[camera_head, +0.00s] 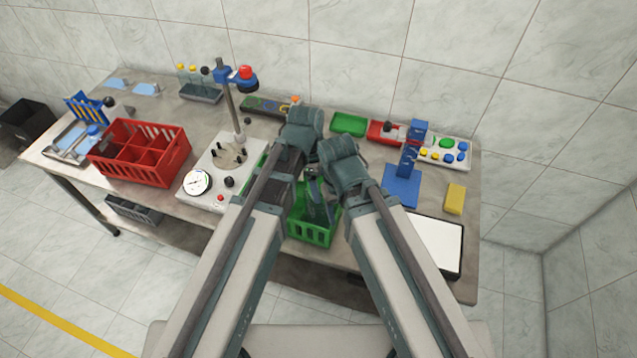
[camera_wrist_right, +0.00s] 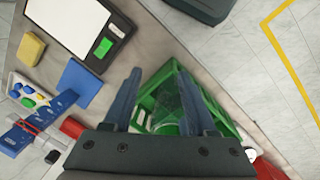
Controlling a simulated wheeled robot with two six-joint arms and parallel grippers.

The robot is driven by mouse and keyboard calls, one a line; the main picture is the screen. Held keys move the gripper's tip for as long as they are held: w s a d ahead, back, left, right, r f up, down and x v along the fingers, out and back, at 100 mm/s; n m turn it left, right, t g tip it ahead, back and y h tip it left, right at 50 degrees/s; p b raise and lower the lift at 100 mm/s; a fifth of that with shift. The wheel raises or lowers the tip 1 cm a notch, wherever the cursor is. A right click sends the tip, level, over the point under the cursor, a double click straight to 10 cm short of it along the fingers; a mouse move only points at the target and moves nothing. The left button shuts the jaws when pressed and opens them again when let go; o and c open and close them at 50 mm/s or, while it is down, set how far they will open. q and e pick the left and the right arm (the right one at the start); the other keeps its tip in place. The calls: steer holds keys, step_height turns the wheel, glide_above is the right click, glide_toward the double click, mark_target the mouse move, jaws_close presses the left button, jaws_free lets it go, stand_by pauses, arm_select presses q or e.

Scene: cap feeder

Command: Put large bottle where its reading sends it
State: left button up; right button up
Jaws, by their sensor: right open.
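No large bottle shows clearly. A rounded, see-through greenish shape (camera_wrist_right: 166,104) appears inside the green crate (camera_wrist_right: 149,101) in the right wrist view; I cannot tell if it is the bottle. The crate (camera_head: 312,236) also shows at the table's front in the head view. The gauge station (camera_head: 218,165) stands left of the crate.
A red divided crate (camera_head: 140,151) stands at the left, and a bottle rack (camera_head: 201,93) at the back. A green tray (camera_head: 349,123), a blue stand (camera_head: 402,192), a yellow block (camera_head: 455,199) and a white-screened panel (camera_head: 436,242) are at the right. My arms cover the middle.

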arm_select(q)
steer(key=shift+o, duration=1.3)
steer(key=shift+r, duration=0.1)
step_height(320, 180, up, 12)
steer(key=a+p, duration=0.1)
steer(key=p, duration=1.1)
steer(key=shift+a, duration=0.2)
steer(key=shift+w+a, duration=0.1)
